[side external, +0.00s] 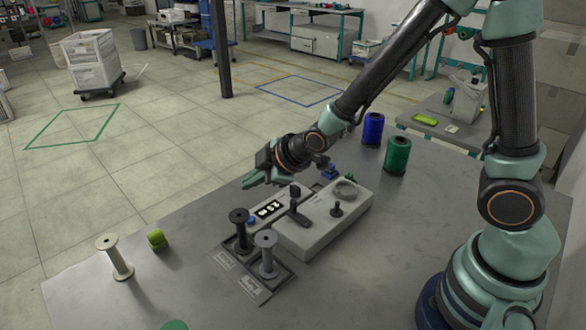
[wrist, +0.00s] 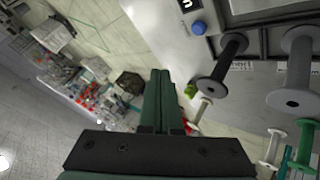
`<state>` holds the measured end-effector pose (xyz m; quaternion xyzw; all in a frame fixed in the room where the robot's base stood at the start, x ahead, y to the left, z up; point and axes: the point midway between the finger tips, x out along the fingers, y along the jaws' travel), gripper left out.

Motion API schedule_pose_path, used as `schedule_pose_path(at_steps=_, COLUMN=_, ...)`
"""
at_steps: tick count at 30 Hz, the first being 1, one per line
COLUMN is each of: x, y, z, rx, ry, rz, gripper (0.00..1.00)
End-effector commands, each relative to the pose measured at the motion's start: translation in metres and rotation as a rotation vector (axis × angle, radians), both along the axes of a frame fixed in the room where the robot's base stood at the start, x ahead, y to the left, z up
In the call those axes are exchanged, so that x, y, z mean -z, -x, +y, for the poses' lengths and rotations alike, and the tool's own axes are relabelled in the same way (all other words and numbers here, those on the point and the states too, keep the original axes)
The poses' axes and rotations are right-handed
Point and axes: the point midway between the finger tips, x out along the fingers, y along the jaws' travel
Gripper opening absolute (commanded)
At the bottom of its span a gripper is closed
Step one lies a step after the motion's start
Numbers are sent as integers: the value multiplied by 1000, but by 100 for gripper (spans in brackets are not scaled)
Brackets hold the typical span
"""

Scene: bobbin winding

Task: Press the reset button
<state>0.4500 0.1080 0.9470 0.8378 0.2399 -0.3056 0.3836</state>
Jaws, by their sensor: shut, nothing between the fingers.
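A blue round button (wrist: 198,28) sits beside a digit display (wrist: 188,5) near the top of the wrist view. I take it as the reset button; I cannot make it out clearly in the side view. There the display (side external: 268,209) is on a low grey unit beside the winder (side external: 322,222). My gripper (side external: 252,180) is above the table, just behind the display, apart from it. In the wrist view my gripper's fingers (wrist: 160,80) are together and empty, below and left of the button.
A black bobbin (side external: 239,216) and a grey bobbin (side external: 265,240) stand in a dark tray in front of the winder. A white bobbin (side external: 115,257) and a green item (side external: 157,240) are at left. Blue (side external: 372,128) and green (side external: 396,155) thread spools stand behind.

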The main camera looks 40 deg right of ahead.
Motion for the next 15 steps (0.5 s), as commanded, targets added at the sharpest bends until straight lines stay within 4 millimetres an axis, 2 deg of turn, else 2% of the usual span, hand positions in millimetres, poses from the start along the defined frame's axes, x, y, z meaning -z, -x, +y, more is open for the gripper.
schedule_pose_path(at_steps=9, x=45, y=2, z=0, rx=1, ry=1, rz=6, gripper=0)
schedule_pose_path(at_steps=15, x=63, y=1, z=0, rx=1, ry=0, rz=3, gripper=0)
